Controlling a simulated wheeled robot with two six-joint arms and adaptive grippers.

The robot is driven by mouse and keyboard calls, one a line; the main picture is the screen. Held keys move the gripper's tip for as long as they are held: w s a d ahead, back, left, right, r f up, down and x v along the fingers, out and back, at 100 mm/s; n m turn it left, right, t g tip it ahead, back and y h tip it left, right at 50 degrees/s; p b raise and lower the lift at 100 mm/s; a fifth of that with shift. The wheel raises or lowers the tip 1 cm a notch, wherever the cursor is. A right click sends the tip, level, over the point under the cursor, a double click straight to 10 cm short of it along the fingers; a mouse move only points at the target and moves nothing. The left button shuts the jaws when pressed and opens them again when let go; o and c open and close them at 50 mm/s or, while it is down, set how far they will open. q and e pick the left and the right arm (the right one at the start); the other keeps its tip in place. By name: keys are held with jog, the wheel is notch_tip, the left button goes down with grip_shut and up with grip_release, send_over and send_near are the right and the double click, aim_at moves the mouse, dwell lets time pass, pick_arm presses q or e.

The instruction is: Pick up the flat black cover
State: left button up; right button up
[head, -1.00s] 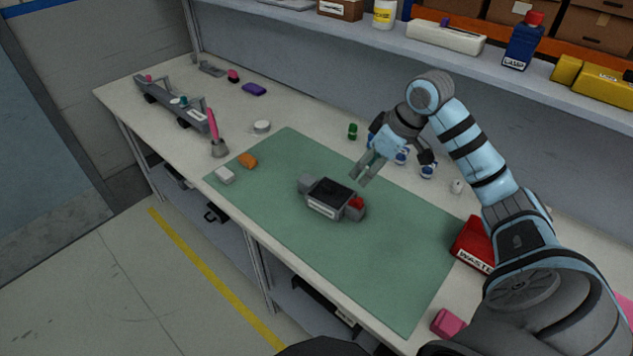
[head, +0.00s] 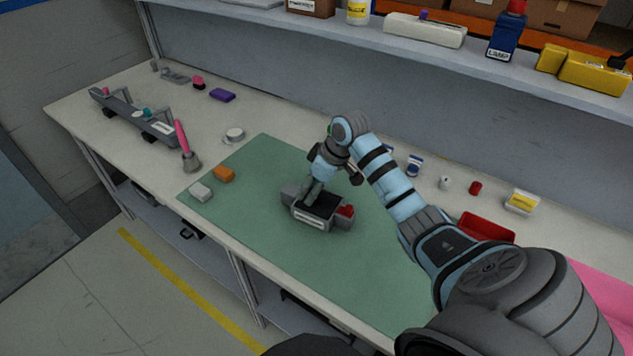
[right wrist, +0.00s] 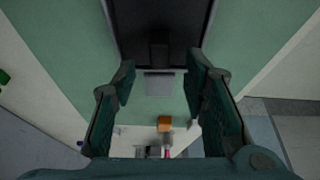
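The flat black cover (head: 324,207) lies on top of a grey module (head: 311,222) with a white label and a red part (head: 346,210) at its right end. My right gripper (head: 308,199) is low at the cover's left end. In the right wrist view the dark cover (right wrist: 135,28) fills the top middle. There the fingers of my right gripper (right wrist: 160,77) stand apart, with nothing clamped between them. I cannot tell if they touch the cover or the module. My left gripper is not in view.
The module stands on a green mat (head: 250,235). A white block (head: 201,192) and an orange block (head: 224,174) lie at the mat's left. A red bin (head: 487,227) is to the right. A pink brush in a holder (head: 190,160) stands left; the mat's front is clear.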

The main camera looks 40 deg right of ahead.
jog(key=shift+w+f, duration=0.15)
jog(key=shift+f, duration=0.5)
jog(key=shift+s+r, duration=0.15)
jog(key=shift+s, duration=0.05)
jog(key=shift+c, duration=1)
jog(key=shift+w, duration=0.1)
grip_shut()
